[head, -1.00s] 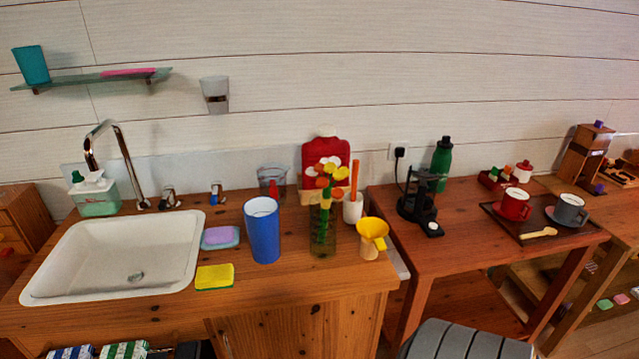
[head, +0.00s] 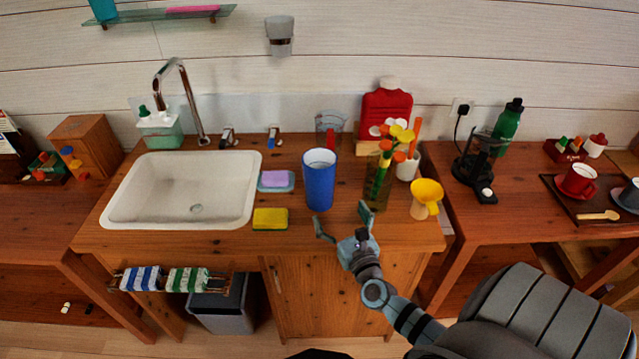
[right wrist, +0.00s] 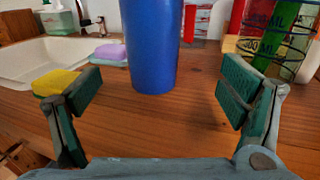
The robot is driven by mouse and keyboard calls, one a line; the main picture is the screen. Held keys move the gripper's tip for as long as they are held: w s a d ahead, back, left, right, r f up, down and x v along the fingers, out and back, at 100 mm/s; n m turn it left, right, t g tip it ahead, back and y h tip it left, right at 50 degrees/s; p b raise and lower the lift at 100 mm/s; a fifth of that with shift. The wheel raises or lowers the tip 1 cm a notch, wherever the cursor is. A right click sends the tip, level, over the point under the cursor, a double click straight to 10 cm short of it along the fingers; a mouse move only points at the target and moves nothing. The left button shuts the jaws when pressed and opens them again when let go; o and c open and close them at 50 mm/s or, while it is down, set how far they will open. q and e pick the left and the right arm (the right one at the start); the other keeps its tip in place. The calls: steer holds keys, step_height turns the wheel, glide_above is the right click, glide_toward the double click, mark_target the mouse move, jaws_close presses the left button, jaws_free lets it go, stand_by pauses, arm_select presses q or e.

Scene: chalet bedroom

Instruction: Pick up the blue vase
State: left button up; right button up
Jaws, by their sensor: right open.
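The blue vase (head: 319,181) is a tall plain blue cylinder standing upright on the wooden sink counter, right of the white basin. My right gripper (head: 341,222) is open and empty at the counter's front edge, just in front of the vase and slightly right. In the right wrist view the vase (right wrist: 152,45) stands beyond and between the two spread fingers (right wrist: 158,90), not touched by either. Its top is cut off there. My left gripper is not in view.
A yellow sponge (head: 270,219) and a purple soap on a dish (head: 276,181) lie left of the vase. A measuring jug (head: 329,131) is behind.

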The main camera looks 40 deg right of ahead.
mark_target(319, 183)
steer(key=x, duration=0.4)
steer(key=b+x, duration=0.1)
steer(key=x, duration=0.3)
steer(key=a+b+x, duration=0.1)
steer(key=x, duration=0.3)
steer(key=shift+w+f, duration=0.15)
steer(key=shift+w, duration=0.4)
steer(key=c, duration=1.9)
